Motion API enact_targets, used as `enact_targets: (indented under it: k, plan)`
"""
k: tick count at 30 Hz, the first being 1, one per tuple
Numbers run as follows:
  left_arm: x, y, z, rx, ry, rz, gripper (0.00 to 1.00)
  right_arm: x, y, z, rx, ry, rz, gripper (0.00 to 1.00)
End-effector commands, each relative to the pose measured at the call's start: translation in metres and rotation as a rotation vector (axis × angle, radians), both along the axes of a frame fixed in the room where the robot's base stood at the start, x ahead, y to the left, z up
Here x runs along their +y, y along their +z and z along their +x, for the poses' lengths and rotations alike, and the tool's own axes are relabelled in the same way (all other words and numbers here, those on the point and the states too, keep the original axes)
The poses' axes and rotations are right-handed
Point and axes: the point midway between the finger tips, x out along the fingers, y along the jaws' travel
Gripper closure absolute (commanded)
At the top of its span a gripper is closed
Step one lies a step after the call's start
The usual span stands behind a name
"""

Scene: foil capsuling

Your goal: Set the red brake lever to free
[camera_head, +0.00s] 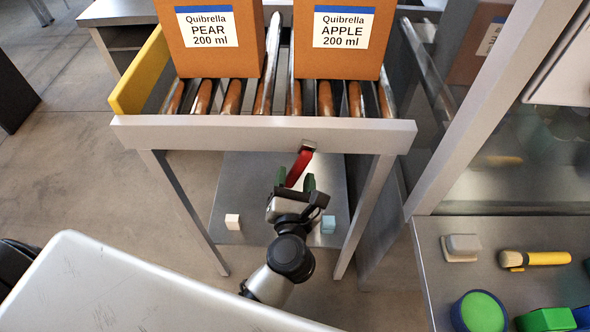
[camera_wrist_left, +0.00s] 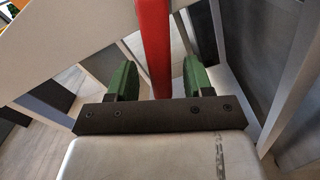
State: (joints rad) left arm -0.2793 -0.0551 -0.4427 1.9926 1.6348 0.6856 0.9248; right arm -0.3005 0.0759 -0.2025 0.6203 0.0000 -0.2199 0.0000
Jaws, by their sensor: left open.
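The red brake lever (camera_head: 299,168) hangs from a small dark bracket under the front beam of the roller conveyor (camera_head: 260,131). It slants down and to the left in the head view. My left gripper (camera_head: 296,183) is at the lever's lower end, below the beam. In the left wrist view the red lever (camera_wrist_left: 155,45) stands between the two green fingertips of the left gripper (camera_wrist_left: 158,80), with a gap on both sides. The gripper is open. My right gripper is not in view.
Two brown boxes, labelled pear (camera_head: 209,38) and apple (camera_head: 337,42), stand on the rollers. A yellow plate (camera_head: 139,73) is at the conveyor's left end. A pale block (camera_head: 232,221) and a light blue block (camera_head: 328,224) lie on the lower shelf. A bench (camera_head: 438,287) with tools is at right.

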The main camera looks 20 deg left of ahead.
Motion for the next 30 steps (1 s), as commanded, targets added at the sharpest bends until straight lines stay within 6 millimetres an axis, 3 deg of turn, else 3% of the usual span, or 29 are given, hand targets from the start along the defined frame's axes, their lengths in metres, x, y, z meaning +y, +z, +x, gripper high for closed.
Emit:
enact_targets:
  k: [5,14,24,30]
  plan:
    - [0.0036,0.0004,0.0128,0.0,0.0,0.001,0.49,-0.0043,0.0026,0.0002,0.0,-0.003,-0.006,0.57]
    - [0.0042,-0.0004,0.0142,0.001,0.0,0.002,0.5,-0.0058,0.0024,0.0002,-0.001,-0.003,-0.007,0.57]
    - [0.0041,-0.0004,0.0139,0.001,0.0,0.002,1.0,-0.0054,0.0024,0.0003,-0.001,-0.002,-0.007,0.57]
    - [0.0042,0.0,0.0138,0.001,0.0,0.004,1.0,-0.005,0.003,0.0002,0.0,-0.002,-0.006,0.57]
